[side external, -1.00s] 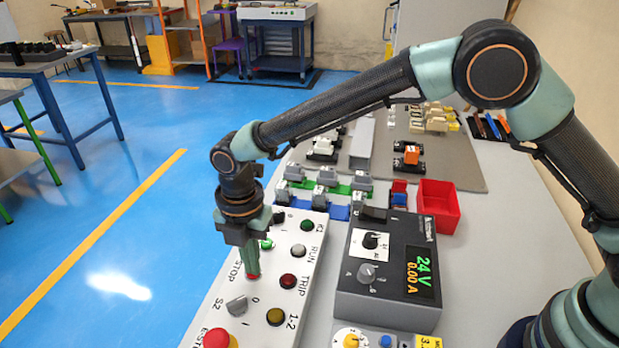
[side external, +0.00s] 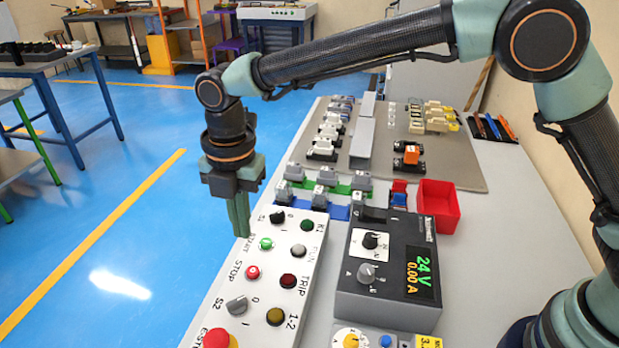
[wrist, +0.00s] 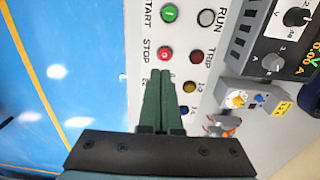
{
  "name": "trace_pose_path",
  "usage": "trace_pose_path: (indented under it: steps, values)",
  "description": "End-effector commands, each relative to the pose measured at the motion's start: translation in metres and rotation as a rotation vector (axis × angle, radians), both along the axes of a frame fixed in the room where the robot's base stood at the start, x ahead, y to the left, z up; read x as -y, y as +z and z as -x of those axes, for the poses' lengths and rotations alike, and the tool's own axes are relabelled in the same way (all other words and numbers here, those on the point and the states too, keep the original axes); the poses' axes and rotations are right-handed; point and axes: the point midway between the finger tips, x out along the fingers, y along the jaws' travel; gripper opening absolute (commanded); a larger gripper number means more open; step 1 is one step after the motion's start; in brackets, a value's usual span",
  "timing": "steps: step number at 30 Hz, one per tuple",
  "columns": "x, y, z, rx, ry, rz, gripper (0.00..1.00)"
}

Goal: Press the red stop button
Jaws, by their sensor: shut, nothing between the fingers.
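The red stop button (side external: 252,272) sits on the white control panel (side external: 215,300), beside the STOP label and below the green start button (side external: 266,243). In the wrist view the stop button (wrist: 166,53) shows just beyond my fingertips, with the green start button (wrist: 168,13) farther off. My gripper (side external: 242,234) is shut and empty, with its green fingers pointing down at the panel's left edge near the start label. In the side view it is apart from the stop button, which is fully in sight. The shut fingers also show in the wrist view (wrist: 160,72).
A grey selector knob (side external: 237,305) and a large red emergency button (side external: 216,339) are lower on the panel. A dark power supply (side external: 385,290) stands to its right. A red bin (side external: 438,205) and several terminal blocks are behind. Blue floor lies left of the panel.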

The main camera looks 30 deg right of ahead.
Motion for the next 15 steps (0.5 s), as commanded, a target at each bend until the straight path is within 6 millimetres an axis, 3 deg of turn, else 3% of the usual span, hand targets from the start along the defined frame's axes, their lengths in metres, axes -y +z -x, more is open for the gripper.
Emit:
trace_pose_path:
  steps: [6,15]
  values:
    - [-0.001,0.037,-0.001,0.004,0.0,-0.002,0.0]
    - [0.0,0.051,0.0,0.001,0.0,-0.001,0.0]
